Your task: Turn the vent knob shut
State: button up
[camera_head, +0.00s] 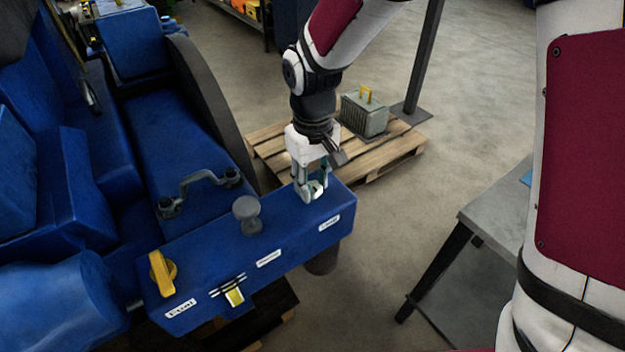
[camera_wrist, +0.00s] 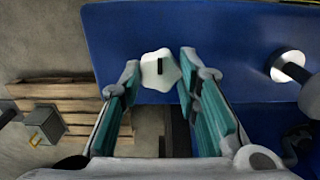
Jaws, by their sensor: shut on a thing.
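In the head view the fingers mostly hide the knob. In the wrist view the dark line runs roughly up and down the picture. A small white label (camera_head: 329,223) is on the box's front face below; its text is too small to read surely.
On the blue box (camera_head: 215,262) stand a grey round knob (camera_head: 248,214) and a yellow handle (camera_head: 161,272), with a yellow-tipped latch (camera_head: 234,296) at the front. A metal bracket (camera_head: 197,186) rises behind. A pallet (camera_head: 270,146) carries a grey finned block (camera_head: 364,113). A grey table (camera_head: 500,215) stands right.

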aim_at(312, 186)
jog(key=o, duration=1.2)
jog(key=shift+c, duration=0.2)
jog(key=shift+r, duration=0.1)
notch_tip(312, 186, up, 12)
